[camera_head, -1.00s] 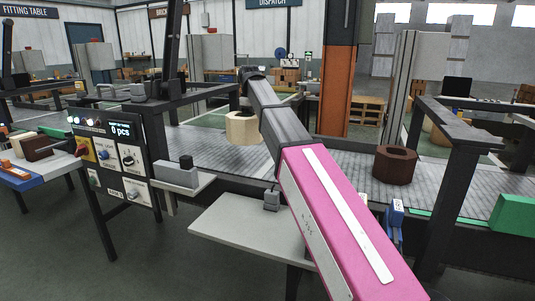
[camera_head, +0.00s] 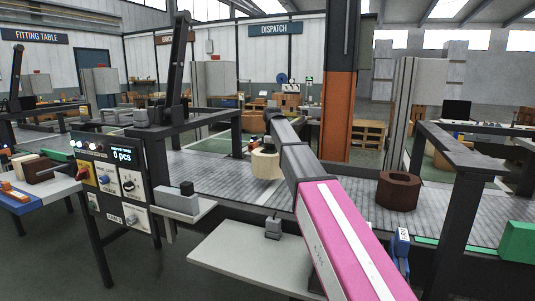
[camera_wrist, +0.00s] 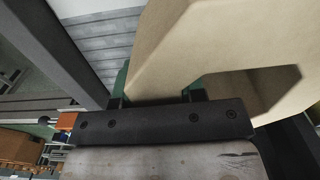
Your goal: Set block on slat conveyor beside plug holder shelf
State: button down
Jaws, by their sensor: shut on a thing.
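A beige block (camera_head: 265,166), angular with a hole through it, is held above or at the slat conveyor (camera_head: 335,190); I cannot tell whether it touches the slats. It fills the upper right of the wrist view (camera_wrist: 190,40). My gripper (camera_wrist: 155,93) is shut on the block's wall; green finger parts show beside it. In the head view my arm partly hides the gripper. A small grey shelf (camera_head: 205,207) carrying a grey holder with a black top (camera_head: 178,198) stands left of the block, at the conveyor's near side; it may be the plug holder shelf.
A dark brown hexagonal block (camera_head: 398,192) sits on the conveyor to the right. A control panel (camera_head: 118,185) stands at left. A lower grey shelf (camera_head: 240,262) holds a small grey object. Dark frames cross the belt at both sides.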

jog(key=shift+f, duration=2)
jog(key=shift+f, duration=0.15)
jog(key=c, duration=0.7)
grip_release()
notch_tip(320, 180, up, 12)
jog(key=shift+r, duration=0.15)
